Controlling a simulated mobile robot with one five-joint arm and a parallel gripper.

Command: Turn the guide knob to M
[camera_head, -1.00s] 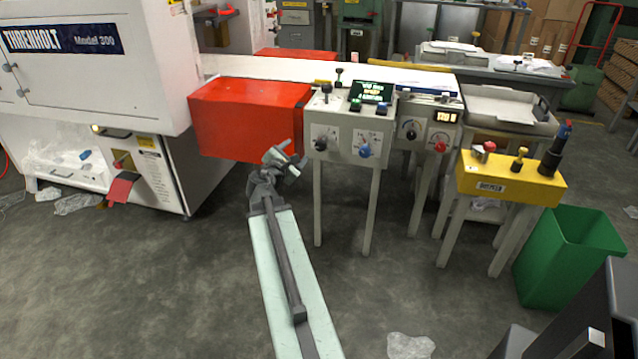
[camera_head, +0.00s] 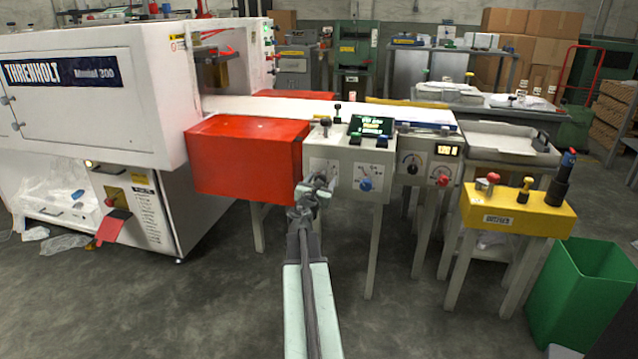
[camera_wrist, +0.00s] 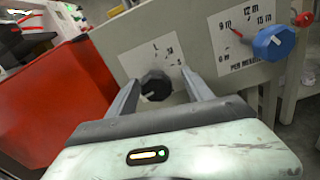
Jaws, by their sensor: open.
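In the wrist view a black knob (camera_wrist: 156,86) sits on a white label plate (camera_wrist: 150,58) on the grey panel. The plate's marks are too small to read surely, and the knob's setting cannot be told. My gripper (camera_wrist: 160,92) is open, with one finger on each side of the knob; I cannot tell whether they touch it. In the head view my gripper (camera_head: 318,186) is at the left part of the control box (camera_head: 345,150) and hides the black knob there.
A blue knob (camera_wrist: 272,43) with a numbered scale sits close on the right. A red box (camera_head: 245,155) adjoins the panel on the left. A yellow stand (camera_head: 518,208) and green bin (camera_head: 580,290) stand farther right.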

